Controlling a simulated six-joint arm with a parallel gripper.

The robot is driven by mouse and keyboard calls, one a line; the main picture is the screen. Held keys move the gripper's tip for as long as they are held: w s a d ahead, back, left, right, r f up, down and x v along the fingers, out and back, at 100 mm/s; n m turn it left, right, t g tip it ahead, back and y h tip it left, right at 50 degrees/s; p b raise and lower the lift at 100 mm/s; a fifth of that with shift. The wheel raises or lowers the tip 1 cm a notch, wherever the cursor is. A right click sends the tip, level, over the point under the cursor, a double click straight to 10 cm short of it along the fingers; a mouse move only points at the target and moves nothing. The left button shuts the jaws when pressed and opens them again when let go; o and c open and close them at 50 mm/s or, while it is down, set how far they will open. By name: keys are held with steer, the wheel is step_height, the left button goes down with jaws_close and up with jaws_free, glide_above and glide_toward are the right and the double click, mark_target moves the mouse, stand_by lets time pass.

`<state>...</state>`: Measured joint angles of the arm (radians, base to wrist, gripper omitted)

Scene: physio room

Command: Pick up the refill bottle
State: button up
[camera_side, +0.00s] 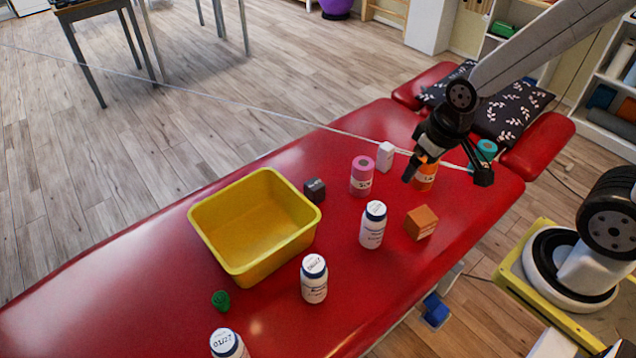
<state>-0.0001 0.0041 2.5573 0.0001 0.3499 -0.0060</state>
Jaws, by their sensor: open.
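Three white bottles with blue rims and pale lids stand upright on the red treatment table (130,270). One bottle (372,228) is right of the yellow bin, another (314,284) is nearer the front, and the third (226,345) is cut by the bottom edge. I cannot tell which is the refill bottle; their labels are too small to read surely. My gripper (446,174) is open and empty, pointing down toward the far right of the table, beyond the bottles. An orange cylinder (425,180) shows partly behind its fingers; I cannot tell if they touch it.
An empty yellow bin (228,262) stands left of the bottles. A pink cylinder (361,177), white block (385,156), dark cube (315,191), orange cube (421,222), green piece (220,299) and teal roll (487,148) are around. A patterned pillow (525,103) lies at the far end.

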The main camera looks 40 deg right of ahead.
steer(key=n+g, duration=0.2)
steer(key=n, duration=0.4)
glide_toward(377, 207)
steer(key=f+n, duration=0.1)
steer(key=f, duration=0.1)
steer(key=f+n, duration=0.3)
steer(key=shift+w+f+g, duration=0.25)
steer(key=shift+f+g, duration=0.05)
steer(key=shift+f, duration=1.3)
steer(key=shift+f, duration=0.1)
steer(key=shift+a+f, duration=0.15)
steer(key=shift+f, duration=2.35)
steer(key=c, duration=1.3)
steer(key=shift+o, duration=0.2)
